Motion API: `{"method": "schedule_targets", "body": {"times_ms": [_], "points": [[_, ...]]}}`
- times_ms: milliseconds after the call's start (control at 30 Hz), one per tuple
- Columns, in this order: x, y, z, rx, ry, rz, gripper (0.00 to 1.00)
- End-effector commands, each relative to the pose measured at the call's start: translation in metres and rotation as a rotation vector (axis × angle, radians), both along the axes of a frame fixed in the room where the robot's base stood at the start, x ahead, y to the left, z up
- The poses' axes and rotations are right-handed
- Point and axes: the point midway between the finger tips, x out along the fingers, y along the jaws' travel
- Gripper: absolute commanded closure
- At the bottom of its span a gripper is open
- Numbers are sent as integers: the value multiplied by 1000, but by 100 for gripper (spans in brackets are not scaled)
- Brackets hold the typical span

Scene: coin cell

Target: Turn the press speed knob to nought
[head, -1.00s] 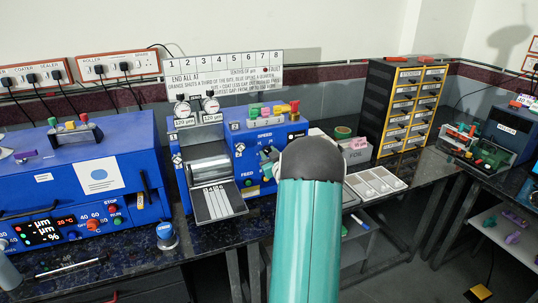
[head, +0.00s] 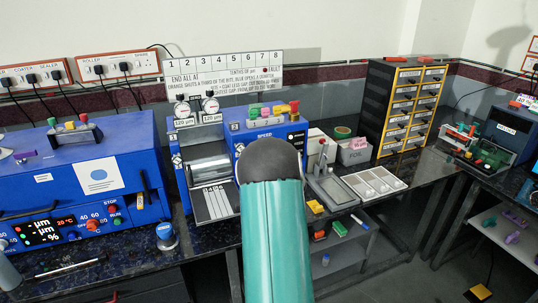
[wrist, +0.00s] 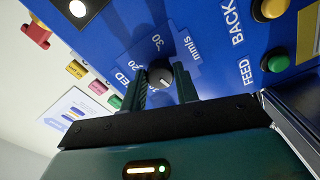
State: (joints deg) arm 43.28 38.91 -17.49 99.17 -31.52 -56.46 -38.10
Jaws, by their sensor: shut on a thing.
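The black speed knob (wrist: 160,75) sits on the blue press panel in the wrist view, with 20, 30 and mm/s printed around it. A white mark shows on its face; I cannot read its exact setting. My gripper (wrist: 162,88) has one finger on each side of the knob and is shut on it. In the head view the blue press (head: 240,148) stands at the middle of the bench. My arm hides the knob and the gripper there.
In the wrist view, a green feed button (wrist: 278,63) and a yellow button (wrist: 270,10) lie right of the knob. A red emergency stop (wrist: 36,32) is at upper left. In the head view, a grey lever tool (head: 325,180) stands right of my arm.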

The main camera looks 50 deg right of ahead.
Motion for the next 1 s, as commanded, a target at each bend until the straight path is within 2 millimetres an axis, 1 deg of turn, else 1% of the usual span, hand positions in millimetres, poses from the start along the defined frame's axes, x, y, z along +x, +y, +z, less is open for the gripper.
{"method": "schedule_targets", "body": {"times_ms": [200,400,633,1000], "points": [[0,1,0,-139,84,2,92],[0,0,0,-223,133,1,92],[0,0,0,-267,159,1,92],[0,0,0,-273,163,0,92]]}}
